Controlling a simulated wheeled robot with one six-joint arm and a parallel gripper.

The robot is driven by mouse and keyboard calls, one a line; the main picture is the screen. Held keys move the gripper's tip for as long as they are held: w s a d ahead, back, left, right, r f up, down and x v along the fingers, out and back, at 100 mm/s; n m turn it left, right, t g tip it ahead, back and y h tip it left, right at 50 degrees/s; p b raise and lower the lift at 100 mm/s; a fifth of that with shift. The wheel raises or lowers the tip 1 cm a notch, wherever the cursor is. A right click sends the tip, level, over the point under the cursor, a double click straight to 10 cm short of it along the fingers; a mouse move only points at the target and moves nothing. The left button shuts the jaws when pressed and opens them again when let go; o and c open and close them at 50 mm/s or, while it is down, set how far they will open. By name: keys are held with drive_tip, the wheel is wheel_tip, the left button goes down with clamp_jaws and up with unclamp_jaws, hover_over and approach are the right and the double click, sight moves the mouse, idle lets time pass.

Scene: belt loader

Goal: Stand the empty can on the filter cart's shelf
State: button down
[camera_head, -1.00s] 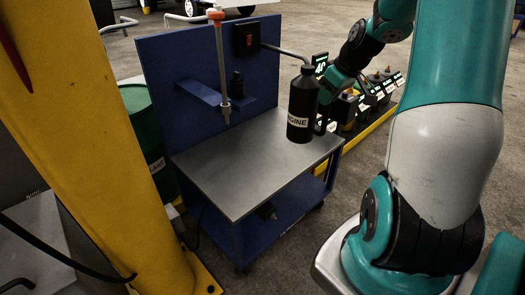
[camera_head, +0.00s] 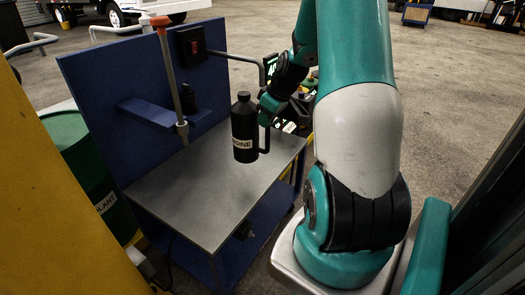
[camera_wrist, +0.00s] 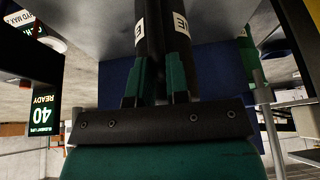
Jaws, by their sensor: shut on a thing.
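The can is a black bottle (camera_head: 244,125) with a round cap and a white label reading part of "ENGINE". It is upright over the grey top (camera_head: 190,213) of the blue filter cart, toward its right side. A gap beneath it is hard to judge. My gripper (camera_head: 265,118) is shut on the can at its right, handle side. In the wrist view my green and black fingers (camera_wrist: 155,82) close on the can's dark body (camera_wrist: 150,35), with label edges showing. The fingertips are largely hidden in the head view.
The cart's blue back panel (camera_head: 85,85) carries a small bracket ledge (camera_head: 150,113), a dark fitting, a hanging nozzle (camera_head: 172,75) with orange top, and a switch box (camera_head: 190,45). A green drum (camera_head: 85,165) and yellow post stand left. The grey top's front and left are clear.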

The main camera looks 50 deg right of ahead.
sight(266, 148)
wheel_tip(266, 148, down, 10)
drive_tip(key=shift+f+b, duration=0.15)
drive_tip(key=shift+b, duration=0.6)
drive_tip(key=shift+f, duration=0.15)
drive_tip(key=c, duration=1.1)
unclamp_jaws()
